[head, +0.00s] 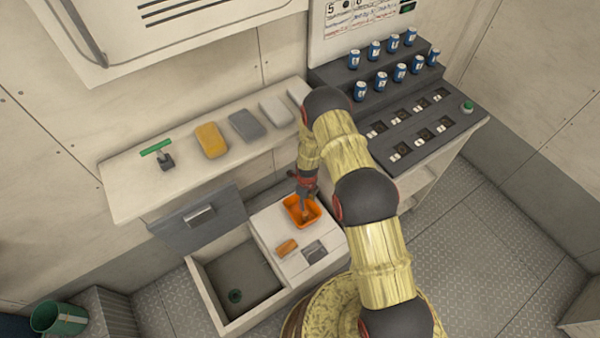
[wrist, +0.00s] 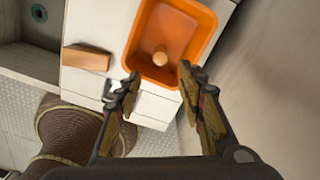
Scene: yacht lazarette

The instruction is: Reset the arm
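My gripper (wrist: 160,85) is open in the wrist view, with its two fingers apart and nothing between them. In the head view my gripper (head: 304,192) hangs low over an orange tray (head: 291,215) on the white counter beside the sink. I cannot tell whether a fingertip touches the tray's rim. My arm reaches down over the counter from the lower right of the head view.
An orange-brown block (head: 287,247) and a dark grey square (head: 314,251) lie on the counter (head: 270,222). An open basin (head: 238,280) is to the left. Blue cans (head: 382,80) stand on a dark stepped rack at right.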

